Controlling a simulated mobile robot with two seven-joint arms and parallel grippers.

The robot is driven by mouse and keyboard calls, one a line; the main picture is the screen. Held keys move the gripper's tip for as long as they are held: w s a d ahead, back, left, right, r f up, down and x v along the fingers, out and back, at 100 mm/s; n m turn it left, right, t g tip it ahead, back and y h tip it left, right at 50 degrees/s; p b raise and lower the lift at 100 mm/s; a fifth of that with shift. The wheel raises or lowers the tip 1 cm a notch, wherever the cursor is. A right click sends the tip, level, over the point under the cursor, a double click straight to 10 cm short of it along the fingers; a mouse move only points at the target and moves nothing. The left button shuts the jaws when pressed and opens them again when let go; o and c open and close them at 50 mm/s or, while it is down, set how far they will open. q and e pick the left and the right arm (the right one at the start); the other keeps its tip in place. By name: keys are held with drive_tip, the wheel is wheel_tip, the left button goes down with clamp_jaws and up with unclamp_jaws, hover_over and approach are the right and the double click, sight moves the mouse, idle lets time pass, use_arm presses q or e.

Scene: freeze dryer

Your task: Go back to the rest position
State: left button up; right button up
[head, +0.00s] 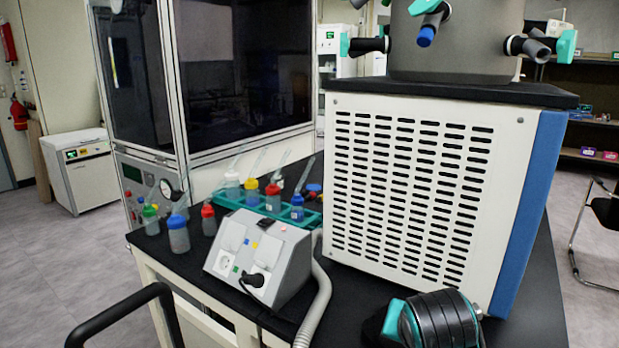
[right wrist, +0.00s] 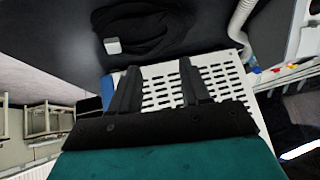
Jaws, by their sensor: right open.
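My right gripper (right wrist: 158,75) shows in the right wrist view. Its two black fingers are apart with nothing between them. Behind them is the white slotted panel of the freeze dryer (right wrist: 220,75); I cannot tell the gap to it. In the head view, the freeze dryer (head: 420,200) is a white slotted box with a blue side edge and a steel chamber (head: 455,45) with teal-handled valves on top. A black and teal part of my right arm is low in front of it; the right gripper's fingers are not visible there. My left gripper is in neither view.
A grey socket box (head: 258,255) with a black plug and grey hose (head: 318,300) stands left of the dryer on the black bench. Behind it are several wash bottles, some in a green rack (head: 240,200). A glass-fronted cabinet (head: 245,70) stands behind. Coiled black cable (right wrist: 150,35) lies nearby.

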drive_tip(key=s+d+f+n+g+y, duration=0.15)
drive_tip(key=s+f, duration=0.25)
drive_tip(key=s, duration=0.4)
drive_tip(key=s+d+f+n+g, duration=0.1)
drive_tip(key=s+d+f+n, duration=0.15)
drive_tip(key=s+f, duration=0.4)
drive_tip(key=s+d+f+n+g+y, duration=0.1)
drive_tip(key=s+f+n+g, duration=0.15)
drive_tip(key=s, duration=0.65)
drive_tip(key=w+a+f+n+t+y, duration=0.1)
drive_tip(key=w+a+f+t, duration=0.2)
drive_tip(key=w+f+t, duration=0.4)
wheel_tip(320, 180, down, 2)
drive_tip(key=shift+w+a+f+t, duration=0.15)
drive_tip(key=shift+w+t, duration=0.1)
drive_tip(key=shift+t, duration=0.25)
